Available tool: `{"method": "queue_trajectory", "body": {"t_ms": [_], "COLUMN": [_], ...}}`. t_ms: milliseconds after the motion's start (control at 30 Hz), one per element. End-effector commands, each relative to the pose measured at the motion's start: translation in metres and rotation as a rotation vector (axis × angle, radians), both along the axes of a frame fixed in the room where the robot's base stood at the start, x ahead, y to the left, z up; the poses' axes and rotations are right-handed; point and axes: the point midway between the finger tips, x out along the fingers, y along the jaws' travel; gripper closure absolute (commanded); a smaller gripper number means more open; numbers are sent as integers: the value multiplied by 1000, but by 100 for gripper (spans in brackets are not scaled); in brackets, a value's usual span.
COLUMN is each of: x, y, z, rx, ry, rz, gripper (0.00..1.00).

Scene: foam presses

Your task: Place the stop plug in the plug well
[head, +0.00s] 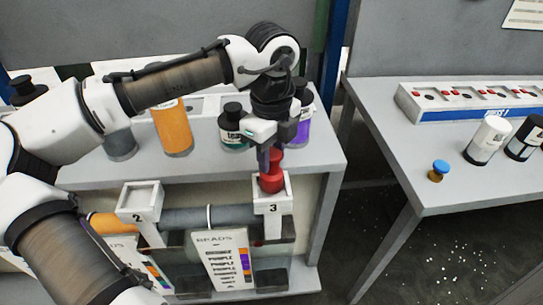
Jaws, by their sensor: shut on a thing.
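A red plug (271,178), which looks like the stop plug, is at the open top of the white box marked 3 (271,207). My gripper (269,152) points down from above and is shut on the upper part of the red plug. The plug looks upright. Its lower end is hidden by the front wall of the box, and I cannot tell how deep it sits. A second white box, marked 2 (139,212), stands to the left with its top clear. No well is labelled as the plug well in this view.
Behind stand an orange bottle (173,130), a green-labelled bottle (233,127) and a purple one (302,130), close to my gripper. A blue-topped brass piece (438,171) stands on the right table.

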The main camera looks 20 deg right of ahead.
Motion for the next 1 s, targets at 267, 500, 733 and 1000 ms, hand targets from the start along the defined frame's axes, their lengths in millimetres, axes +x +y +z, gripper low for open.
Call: {"method": "queue_trajectory", "body": {"t_ms": [267, 500, 733, 1000], "x": [0, 0, 0, 0], "y": [0, 0, 0, 0], "z": [-12, -15, -15, -12], "rx": [-1, -1, -1, 0], "ry": [-2, 0, 0, -2], "rz": [0, -1, 0, 0], "gripper": [100, 67, 47, 47]}}
